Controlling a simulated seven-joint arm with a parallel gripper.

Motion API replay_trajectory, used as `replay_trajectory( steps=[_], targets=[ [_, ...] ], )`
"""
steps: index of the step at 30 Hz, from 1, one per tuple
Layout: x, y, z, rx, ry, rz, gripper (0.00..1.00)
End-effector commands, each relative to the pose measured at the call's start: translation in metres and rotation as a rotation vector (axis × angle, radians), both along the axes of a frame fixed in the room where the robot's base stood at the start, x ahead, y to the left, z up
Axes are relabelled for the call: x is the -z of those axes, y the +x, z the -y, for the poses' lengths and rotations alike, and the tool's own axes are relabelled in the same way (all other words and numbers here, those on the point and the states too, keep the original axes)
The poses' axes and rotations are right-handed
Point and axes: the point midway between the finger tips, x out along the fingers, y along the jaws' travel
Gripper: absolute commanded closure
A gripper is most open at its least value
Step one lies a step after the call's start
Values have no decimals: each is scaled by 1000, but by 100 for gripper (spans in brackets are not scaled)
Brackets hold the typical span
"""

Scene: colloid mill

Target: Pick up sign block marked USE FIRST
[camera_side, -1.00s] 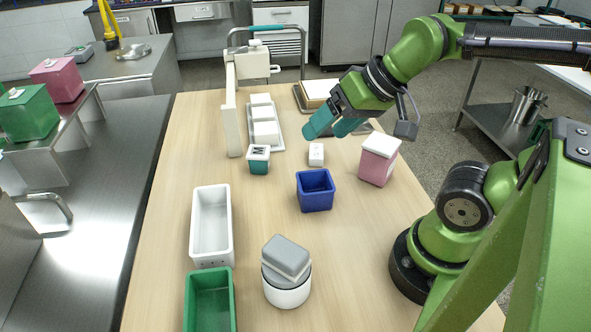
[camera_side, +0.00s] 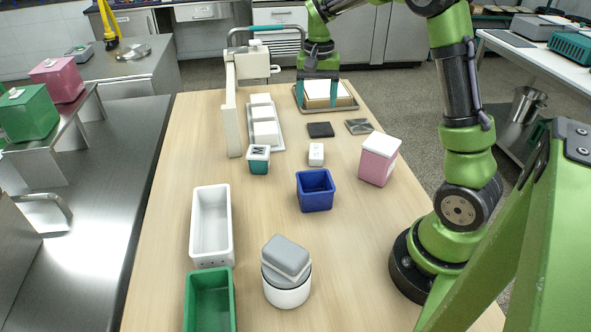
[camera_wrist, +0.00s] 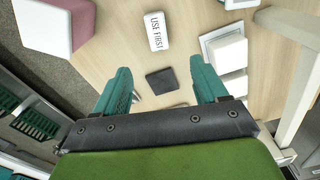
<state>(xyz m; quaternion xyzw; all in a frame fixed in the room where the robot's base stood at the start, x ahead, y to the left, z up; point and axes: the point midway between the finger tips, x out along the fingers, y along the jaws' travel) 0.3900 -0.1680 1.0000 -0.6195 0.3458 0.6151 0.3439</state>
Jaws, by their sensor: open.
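The sign block marked USE FIRST (camera_wrist: 157,32) is a small white block with dark lettering, lying on the wooden table at the top middle of the wrist view. In the side view the white block (camera_side: 316,154) stands between the teal-and-white box and the pink box. My gripper (camera_side: 318,104) has teal fingers pointing down at the far end of the table, beyond the block and in front of the tray. In the wrist view my gripper (camera_wrist: 163,88) is open and empty, its fingers apart, with the block ahead of them.
A dark square pad (camera_side: 320,130) lies between my gripper and the block. A pink box (camera_side: 378,165) with white lid stands right of the block, a teal box (camera_side: 258,164) left, a blue bin (camera_side: 314,196) nearer. A white tray (camera_side: 279,140) with white blocks and an upright frame (camera_side: 231,110) stand left.

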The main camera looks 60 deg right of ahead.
Motion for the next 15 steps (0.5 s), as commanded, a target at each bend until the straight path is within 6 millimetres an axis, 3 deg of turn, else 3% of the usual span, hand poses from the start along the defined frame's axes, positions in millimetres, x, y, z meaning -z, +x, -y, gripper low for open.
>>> replay_trajectory(
  steps=[15],
  targets=[
    [102,-2,-2,2,7,-8,28]
  ],
)
